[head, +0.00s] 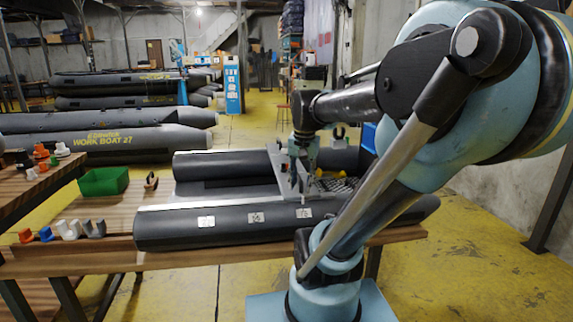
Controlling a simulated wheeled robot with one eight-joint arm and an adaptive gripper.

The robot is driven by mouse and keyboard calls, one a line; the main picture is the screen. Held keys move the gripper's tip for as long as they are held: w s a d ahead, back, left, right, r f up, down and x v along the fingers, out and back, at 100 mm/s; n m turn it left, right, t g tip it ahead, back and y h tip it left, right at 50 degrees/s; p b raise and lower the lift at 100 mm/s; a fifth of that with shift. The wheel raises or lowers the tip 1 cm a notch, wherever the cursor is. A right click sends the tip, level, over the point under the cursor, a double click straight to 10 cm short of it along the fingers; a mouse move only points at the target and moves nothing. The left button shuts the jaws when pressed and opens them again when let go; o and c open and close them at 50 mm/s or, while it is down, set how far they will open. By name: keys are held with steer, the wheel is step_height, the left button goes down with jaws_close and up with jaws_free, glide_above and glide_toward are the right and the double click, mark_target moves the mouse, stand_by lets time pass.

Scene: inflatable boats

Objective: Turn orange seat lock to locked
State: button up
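My gripper (304,188) hangs down over the right part of a dark grey inflatable boat (220,221), beside an upright light grey plate (276,160) between the tubes. Its fingers are small and overlap the grey parts, so I cannot tell whether they are open or shut. No orange seat lock can be made out on the boat; it may be hidden behind the gripper or the grey parts, or be too small. An orange piece (26,236) lies on the bench at the left, beside blue, white and grey pieces.
A wooden workbench (85,268) bears the boat. A green bin (103,181) stands behind the small pieces. Another table at the far left holds orange and white parts (41,151). Stacked boats (137,142) lie behind. Yellow floor (470,270) at the right is open.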

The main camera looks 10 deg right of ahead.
steer(key=w+r+m, duration=0.6)
steer(key=w+r, duration=0.3)
steer(key=w, duration=0.4)
step_height(320, 180, up, 5)
steer(key=m+g, duration=0.2)
steer(key=m, duration=0.4)
glide_above(287, 167)
steer(key=f, duration=1.1)
steer(key=w+f, duration=0.1)
steer(key=f, duration=0.5)
steer(key=shift+f, duration=0.2)
jaws_close()
